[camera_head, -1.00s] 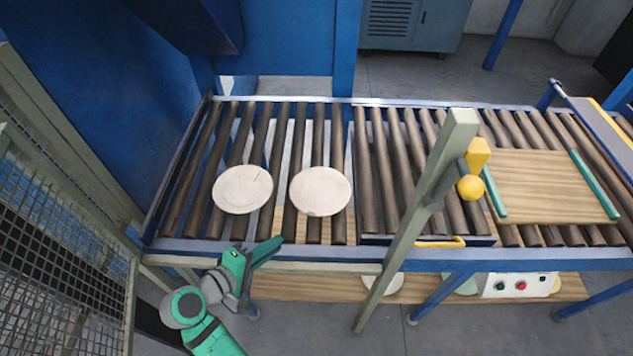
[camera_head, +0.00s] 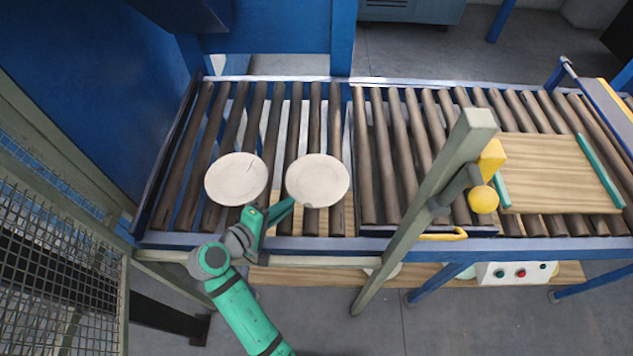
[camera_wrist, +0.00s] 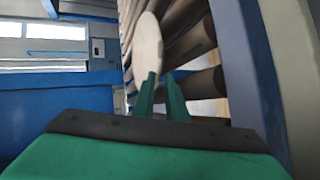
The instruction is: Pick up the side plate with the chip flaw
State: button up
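Two pale round plates lie on the conveyor rollers. The left plate (camera_head: 236,176) shows a thin dark line, like a crack, near its upper right edge. The right plate (camera_head: 318,180) looks plain, with a faint mark at its lower rim that is too small to identify. My green gripper (camera_head: 290,204) is at the near side, its tip close to the right plate's lower left edge. In the wrist view its fingers (camera_wrist: 161,78) are apart with nothing between them. One plate (camera_wrist: 148,48) shows just beyond the tips there; I cannot tell which.
The roller conveyor (camera_head: 375,170) has a blue near rail (camera_head: 330,245). A slanted post (camera_head: 425,205) with a yellow ball (camera_head: 483,200) stands to the right. A wooden board (camera_head: 550,165) lies beyond it. Wire mesh fencing (camera_head: 60,250) is at the left.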

aim_at(297, 199)
jog(key=x, duration=0.5)
jog(key=shift+d+r, duration=0.15)
jog(key=shift+d, duration=0.15)
grip_shut()
